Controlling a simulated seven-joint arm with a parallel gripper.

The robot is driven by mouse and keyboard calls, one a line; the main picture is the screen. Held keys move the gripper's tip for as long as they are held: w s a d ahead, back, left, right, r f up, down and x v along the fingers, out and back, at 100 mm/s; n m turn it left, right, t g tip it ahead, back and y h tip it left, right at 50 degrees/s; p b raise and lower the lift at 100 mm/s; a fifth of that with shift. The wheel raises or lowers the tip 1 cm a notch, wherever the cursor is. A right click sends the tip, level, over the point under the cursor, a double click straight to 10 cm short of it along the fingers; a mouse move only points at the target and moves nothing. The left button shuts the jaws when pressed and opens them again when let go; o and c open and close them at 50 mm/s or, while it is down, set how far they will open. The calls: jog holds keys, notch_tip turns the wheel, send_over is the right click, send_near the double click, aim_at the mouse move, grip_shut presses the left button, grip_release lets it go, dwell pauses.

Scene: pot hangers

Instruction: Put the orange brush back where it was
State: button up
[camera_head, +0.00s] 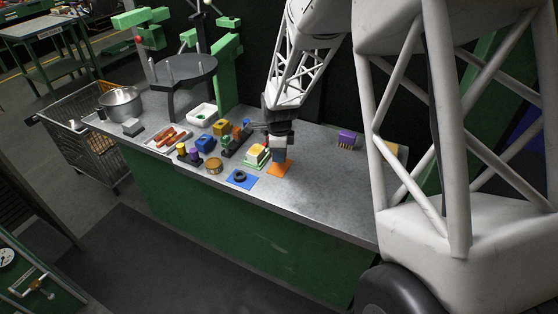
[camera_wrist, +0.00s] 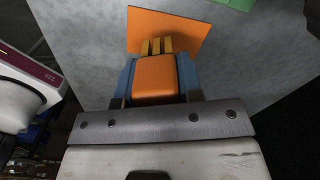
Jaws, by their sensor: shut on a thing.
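The orange brush (camera_wrist: 156,78) is an orange block with yellow bristles. In the wrist view it sits between the blue fingers of my gripper (camera_wrist: 155,82), which is shut on it. Its bristles point toward an orange square mat (camera_wrist: 185,30) on the grey worktop. In the head view my gripper (camera_head: 280,152) is over the back part of the orange mat (camera_head: 277,171), and it hides the brush there. I cannot tell whether the bristles touch the mat.
A blue mat (camera_head: 239,181) carries a black ring (camera_head: 239,176). A purple brush (camera_head: 347,138) stands to the right. The front right worktop (camera_head: 325,190) is clear.

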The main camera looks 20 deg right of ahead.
jog(key=shift+f, duration=1.65)
jog(key=shift+f, duration=0.15)
jog(key=o, duration=1)
notch_tip(320, 180, up, 12)
jog(key=shift+r, duration=0.15)
